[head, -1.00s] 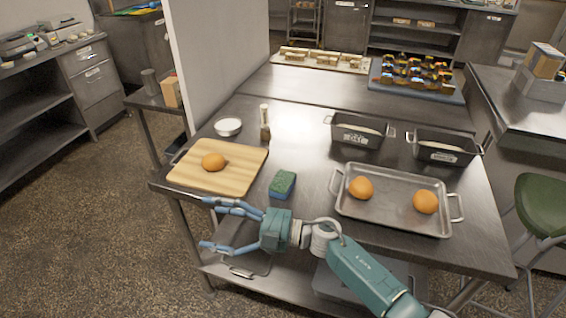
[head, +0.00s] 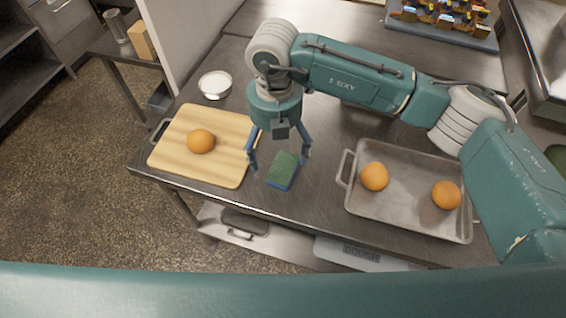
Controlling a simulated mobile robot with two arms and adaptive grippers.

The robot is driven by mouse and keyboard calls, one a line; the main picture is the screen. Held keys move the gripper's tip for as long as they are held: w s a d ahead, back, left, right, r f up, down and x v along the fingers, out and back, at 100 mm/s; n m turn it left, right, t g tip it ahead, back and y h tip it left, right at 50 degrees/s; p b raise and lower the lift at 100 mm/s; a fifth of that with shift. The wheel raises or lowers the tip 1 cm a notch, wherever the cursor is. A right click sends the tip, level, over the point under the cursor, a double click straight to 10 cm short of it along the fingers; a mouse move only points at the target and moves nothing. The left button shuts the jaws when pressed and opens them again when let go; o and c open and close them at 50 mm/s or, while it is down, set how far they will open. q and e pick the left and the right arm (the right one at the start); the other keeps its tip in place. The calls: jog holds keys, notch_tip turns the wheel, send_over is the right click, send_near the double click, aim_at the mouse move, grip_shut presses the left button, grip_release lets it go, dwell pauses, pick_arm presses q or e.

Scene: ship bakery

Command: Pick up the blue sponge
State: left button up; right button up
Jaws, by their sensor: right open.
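The blue sponge (head: 283,171) has a green top and a blue side. It lies on the steel table between the cutting board and the metal tray, close to the front edge. My right gripper (head: 279,166) points down over it, open, with one finger to the left of the sponge and one to the right. I cannot tell whether the fingers touch it. My left gripper is not in view.
A wooden cutting board (head: 228,172) with an orange bun (head: 201,141) is left of the sponge. A metal tray (head: 408,217) with two orange buns is to the right.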

aim_at(279, 166)
jog(key=shift+f, duration=0.85)
jog(key=f+p, duration=0.2)
jog(key=f, duration=0.2)
jog(key=shift+w+d+f+p, duration=0.15)
jog(key=shift+w+p, duration=0.1)
jog(key=shift+p, duration=0.15)
jog(key=shift+f, duration=0.5)
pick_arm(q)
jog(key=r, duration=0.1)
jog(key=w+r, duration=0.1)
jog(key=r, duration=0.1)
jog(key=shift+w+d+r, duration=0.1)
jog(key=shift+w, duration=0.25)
pick_arm(e)
jog(key=c, duration=0.8)
